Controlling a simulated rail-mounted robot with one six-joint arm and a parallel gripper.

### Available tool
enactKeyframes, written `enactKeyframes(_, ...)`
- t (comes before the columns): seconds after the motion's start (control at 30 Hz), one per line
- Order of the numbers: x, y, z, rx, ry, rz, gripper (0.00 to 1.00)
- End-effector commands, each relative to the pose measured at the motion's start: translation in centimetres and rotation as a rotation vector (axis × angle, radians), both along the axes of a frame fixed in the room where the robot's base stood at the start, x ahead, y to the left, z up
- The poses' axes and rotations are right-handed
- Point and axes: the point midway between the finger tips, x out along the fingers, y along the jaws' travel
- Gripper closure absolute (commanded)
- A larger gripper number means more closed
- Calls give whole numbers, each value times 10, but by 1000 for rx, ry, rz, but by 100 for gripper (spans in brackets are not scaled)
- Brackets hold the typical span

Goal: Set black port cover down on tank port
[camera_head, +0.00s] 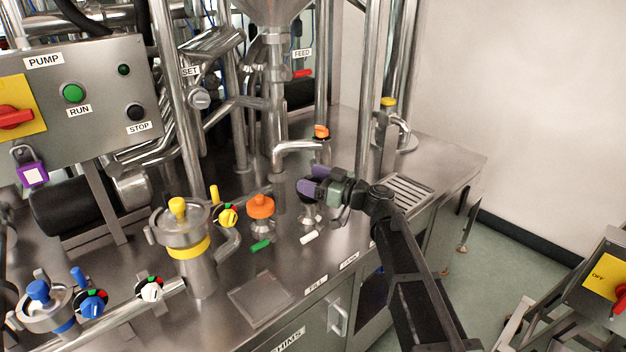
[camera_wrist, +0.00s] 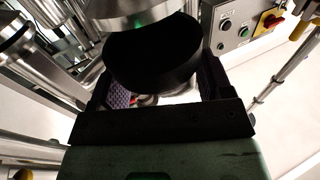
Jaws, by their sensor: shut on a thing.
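My gripper (camera_head: 318,188), with purple finger pads, is over the steel bench right of the middle in the head view. It is shut on the black port cover (camera_wrist: 155,55), a dark round disc between the fingers in the wrist view. In the head view only a dark bit of the cover shows beside the purple pads. A small steel fitting (camera_head: 311,216) stands just below the gripper; it may be the tank port, and I cannot tell whether the cover touches it. In the wrist view a shiny steel cylinder (camera_wrist: 125,8) shows beyond the cover.
An orange-capped fitting (camera_head: 261,207) stands left of my gripper, with green (camera_head: 261,245) and white (camera_head: 309,237) handles nearby. A bent steel spout (camera_head: 298,147) and an orange-topped part (camera_head: 321,132) are behind. A yellow-banded vessel (camera_head: 185,247) stands farther left.

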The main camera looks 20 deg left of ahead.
Motion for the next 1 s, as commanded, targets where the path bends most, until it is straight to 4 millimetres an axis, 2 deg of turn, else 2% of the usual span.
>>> enactKeyframes(1.0, 0, 0, -21, 0, 0, 0, 54)
